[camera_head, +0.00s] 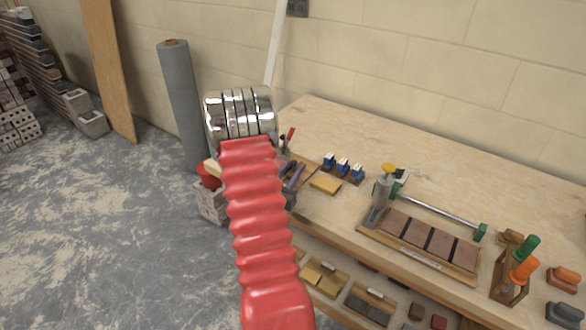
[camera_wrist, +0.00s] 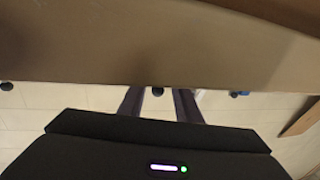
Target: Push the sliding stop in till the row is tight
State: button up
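A row of brown tiles (camera_head: 430,238) with dark gaps lies in a shallow wooden tray (camera_head: 412,260) on the bench. A grey upright piece (camera_head: 380,198) with a yellow top stands at the row's left end. I cannot tell whether it is the sliding stop. A metal bar (camera_head: 440,211) with green ends runs behind the row. My gripper (camera_wrist: 158,91) shows in the wrist view with its two grey-purple fingers apart and nothing held between them. In the head view my red arm covers part of the bench's left end, and the gripper cannot be made out clearly.
The wooden bench (camera_head: 450,150) stands against a block wall. Blue-topped pieces (camera_head: 343,168) and a yellow block (camera_head: 325,184) lie left of the row. Green- and orange-handled tools (camera_head: 520,262) stand at its right. The bench's back is mostly clear.

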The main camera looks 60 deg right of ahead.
jog(key=shift+d, duration=1.2)
jog(key=shift+c, duration=0.4)
grip_shut()
jog(key=shift+w+r, duration=0.1)
